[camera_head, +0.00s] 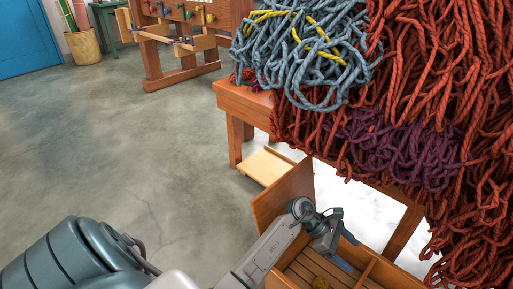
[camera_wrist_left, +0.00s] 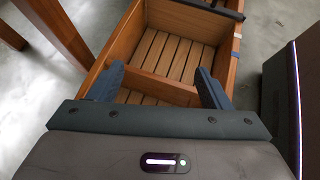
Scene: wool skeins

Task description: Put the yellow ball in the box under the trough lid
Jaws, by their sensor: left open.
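A wooden box (camera_head: 315,263) with a slatted floor and a divider stands at the bottom of the head view. A wooden panel (camera_head: 283,195), perhaps the trough lid, stands tilted up at the box's far left end. My left gripper (camera_head: 342,250) is over the box. In the left wrist view its two fingers (camera_wrist_left: 160,85) are spread with nothing between them, above the divider of the box (camera_wrist_left: 165,90). No ball shows in that view. My right gripper is out of view.
A wooden table (camera_head: 247,102) heaped with rust-red, purple and grey-blue wool (camera_head: 310,50) stands beside the box, its legs close by. A pale wooden board (camera_head: 266,165) lies beyond the panel. A wooden rack (camera_head: 180,40) stands farther back. The floor at left is clear.

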